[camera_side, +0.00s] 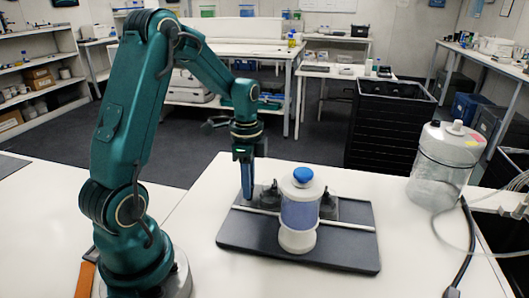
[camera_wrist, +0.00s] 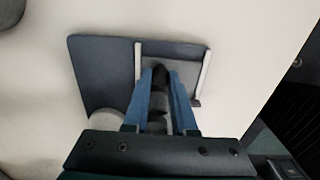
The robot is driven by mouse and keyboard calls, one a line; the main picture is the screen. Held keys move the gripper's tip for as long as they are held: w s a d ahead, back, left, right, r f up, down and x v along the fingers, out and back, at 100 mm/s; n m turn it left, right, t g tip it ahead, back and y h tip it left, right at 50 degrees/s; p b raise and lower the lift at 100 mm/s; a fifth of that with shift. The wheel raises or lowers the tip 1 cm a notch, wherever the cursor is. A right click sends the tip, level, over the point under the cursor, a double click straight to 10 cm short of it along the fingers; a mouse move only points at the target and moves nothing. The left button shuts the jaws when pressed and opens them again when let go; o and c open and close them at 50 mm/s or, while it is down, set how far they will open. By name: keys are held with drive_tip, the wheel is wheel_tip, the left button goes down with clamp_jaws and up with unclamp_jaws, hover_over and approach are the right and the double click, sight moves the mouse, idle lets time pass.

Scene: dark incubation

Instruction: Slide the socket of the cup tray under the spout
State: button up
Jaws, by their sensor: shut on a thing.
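The cup tray (camera_side: 349,211) is a dark grey plate on a dark base board (camera_side: 345,256), partly hidden behind a white dispenser with a blue cap (camera_side: 299,207). In the wrist view the tray (camera_wrist: 186,73) lies between two pale rails (camera_wrist: 138,75). My gripper (camera_side: 247,194) points down at the tray's left end, left of the dispenser. In the wrist view my blue fingers (camera_wrist: 163,78) are shut on a dark upright grip (camera_wrist: 160,82) on the tray. The spout and the tray's socket cannot be made out.
A clear jar with a white lid (camera_side: 439,166) and hoses stands at the right of the white table (camera_side: 400,235). A black bin (camera_side: 388,125) stands behind the table. The table is clear between the board and the jar.

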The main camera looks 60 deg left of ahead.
drive_tip(key=shift+s+a, duration=0.6)
drive_tip(key=shift+s, duration=0.05)
drive_tip(key=shift+s+a, duration=1.1)
drive_tip(key=o, duration=0.7)
drive_tip(key=shift+d, duration=0.1)
drive_tip(key=shift+w+d, duration=2)
drive_tip(key=shift+w, duration=0.15)
